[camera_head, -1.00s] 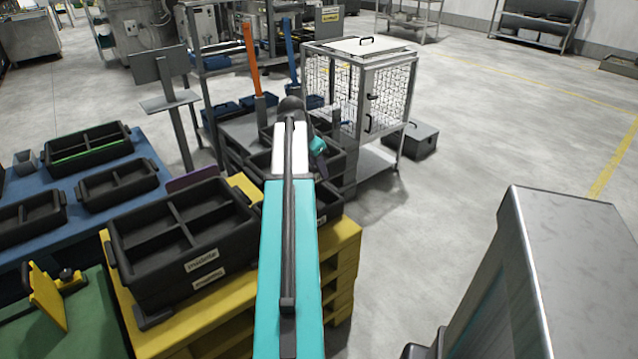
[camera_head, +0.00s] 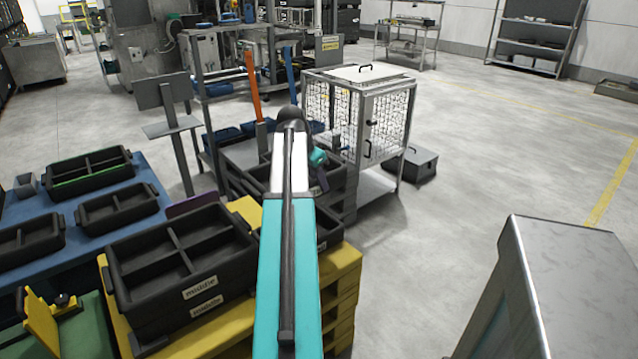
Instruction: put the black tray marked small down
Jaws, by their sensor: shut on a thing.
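My arm reaches forward from the bottom centre, and a small teal wrist part (camera_head: 318,157) shows just right of its far end. My gripper is hidden behind the arm, so its jaws and anything in them cannot be seen. No label reading small is legible, so I cannot tell which tray is the small one. A black tray (camera_head: 330,232) shows partly on the right of the yellow pallet (camera_head: 342,285), mostly covered by my arm. Black trays (camera_head: 340,185) stand beyond it, also partly covered. A larger divided black tray (camera_head: 150,300), apparently marked middle, sits on the pallet's left.
A blue table (camera_head: 150,178) with several divided black trays (camera_head: 118,207) is at left. A wire cage (camera_head: 385,115) stands behind the trays, with a dark box (camera_head: 417,165) on the floor beside it. A grey metal cabinet (camera_head: 570,265) is at lower right. The floor between is clear.

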